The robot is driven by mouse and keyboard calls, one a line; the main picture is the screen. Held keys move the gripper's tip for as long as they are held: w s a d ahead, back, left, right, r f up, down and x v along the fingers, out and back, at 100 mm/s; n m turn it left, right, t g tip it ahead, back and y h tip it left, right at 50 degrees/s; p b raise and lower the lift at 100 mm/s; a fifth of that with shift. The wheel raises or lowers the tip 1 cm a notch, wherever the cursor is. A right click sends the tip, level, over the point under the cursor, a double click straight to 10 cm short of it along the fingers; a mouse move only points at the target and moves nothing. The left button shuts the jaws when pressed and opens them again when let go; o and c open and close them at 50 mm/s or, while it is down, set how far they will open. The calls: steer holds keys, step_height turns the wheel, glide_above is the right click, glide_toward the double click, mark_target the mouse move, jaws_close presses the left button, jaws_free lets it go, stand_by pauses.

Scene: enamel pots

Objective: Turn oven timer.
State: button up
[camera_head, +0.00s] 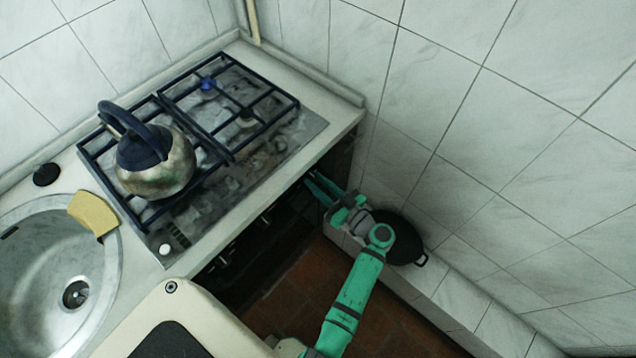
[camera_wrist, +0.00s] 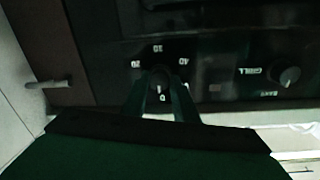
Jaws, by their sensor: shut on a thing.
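In the wrist view, the oven timer knob (camera_wrist: 158,80) sits on the dark front panel, with white numbers printed around it. My gripper (camera_wrist: 160,88) reaches up to it, and its two green fingers are shut on the knob, one on each side. In the head view my gripper (camera_head: 322,188) is at the oven front under the right end of the counter. The knob is hidden there by the counter edge and shadow. The exact angle of the knob's pointer is too dark to tell.
A second knob (camera_wrist: 290,76) is right of the timer, beside a "GRILL" label. A kettle (camera_head: 155,160) stands on the stove (camera_head: 290,128) above. A black pot (camera_head: 402,240) sits on the white tiled ledge (camera_head: 446,300) close to my arm. The tiled wall is to the right.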

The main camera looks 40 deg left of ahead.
steer(key=m, duration=0.5)
steer(key=shift+w+d+m, duration=0.1)
steer(key=shift+m, duration=0.3)
steer(key=m, duration=0.5)
steer(key=shift+g+h, duration=0.4)
steer(key=shift+m, duration=0.3)
steer(key=o, duration=1.1)
steer(key=shift+r, duration=0.1)
steer(key=shift+c, duration=0.2)
steer(key=s+d, duration=0.1)
steer(key=d, duration=0.9)
steer(key=shift+s+d+r, duration=0.15)
steer(key=shift+d+r, duration=0.2)
